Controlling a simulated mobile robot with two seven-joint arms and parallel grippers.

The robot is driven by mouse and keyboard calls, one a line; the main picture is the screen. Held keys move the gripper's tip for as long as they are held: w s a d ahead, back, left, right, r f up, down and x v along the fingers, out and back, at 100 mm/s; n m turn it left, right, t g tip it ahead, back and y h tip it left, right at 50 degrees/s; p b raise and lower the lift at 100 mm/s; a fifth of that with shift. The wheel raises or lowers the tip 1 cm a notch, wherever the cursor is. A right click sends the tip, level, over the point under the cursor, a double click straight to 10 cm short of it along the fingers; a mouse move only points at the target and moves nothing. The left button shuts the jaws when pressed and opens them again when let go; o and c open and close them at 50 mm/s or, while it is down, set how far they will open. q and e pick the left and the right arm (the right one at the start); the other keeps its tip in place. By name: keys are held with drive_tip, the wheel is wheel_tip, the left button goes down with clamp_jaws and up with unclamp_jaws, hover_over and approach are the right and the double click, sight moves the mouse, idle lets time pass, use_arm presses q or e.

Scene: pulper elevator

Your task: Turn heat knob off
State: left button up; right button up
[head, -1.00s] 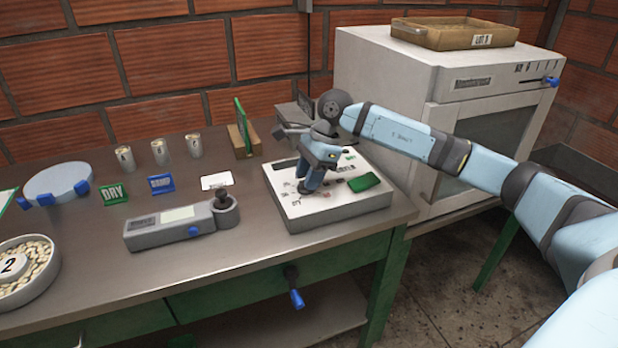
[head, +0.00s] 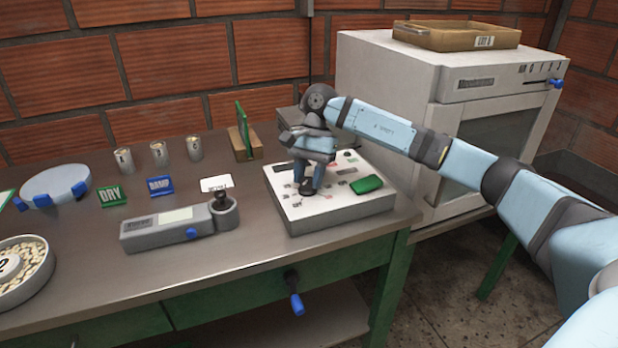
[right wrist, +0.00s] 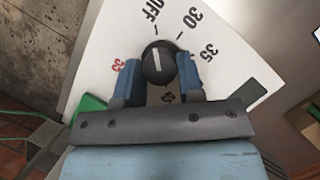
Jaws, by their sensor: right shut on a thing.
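The heat knob (right wrist: 158,62) is round and black with a white line on its face. It sits on a white dial panel (right wrist: 108,48) printed with OFF, 30, 35 and other numbers. The knob's white line runs nearly up and down in the right wrist view, with its upper end toward the OFF side. My right gripper (right wrist: 158,80) is shut on the knob, one blue finger on each side. In the head view, my right gripper (head: 308,188) is over the white panel box (head: 342,213) and hides the knob. My left gripper is out of view.
A green switch (head: 367,185) is on the box, right of the gripper. A grey meter (head: 165,229) and several metal cups (head: 159,154) stand to the left. A white oven (head: 385,100) with a tray (head: 455,33) on top stands behind right.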

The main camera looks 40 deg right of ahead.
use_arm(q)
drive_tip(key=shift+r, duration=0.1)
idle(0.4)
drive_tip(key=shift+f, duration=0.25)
use_arm(e)
drive_tip(key=o, duration=0.9)
drive_tip(key=shift+o, duration=0.2)
use_arm(q)
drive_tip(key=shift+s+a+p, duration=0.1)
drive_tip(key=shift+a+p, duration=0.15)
drive_tip(key=shift+p, duration=0.7)
use_arm(e)
drive_tip(key=v, duration=1.4)
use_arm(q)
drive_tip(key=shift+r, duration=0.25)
use_arm(e)
drive_tip(key=shift+a+f, duration=0.1)
drive_tip(key=shift+a, duration=0.05)
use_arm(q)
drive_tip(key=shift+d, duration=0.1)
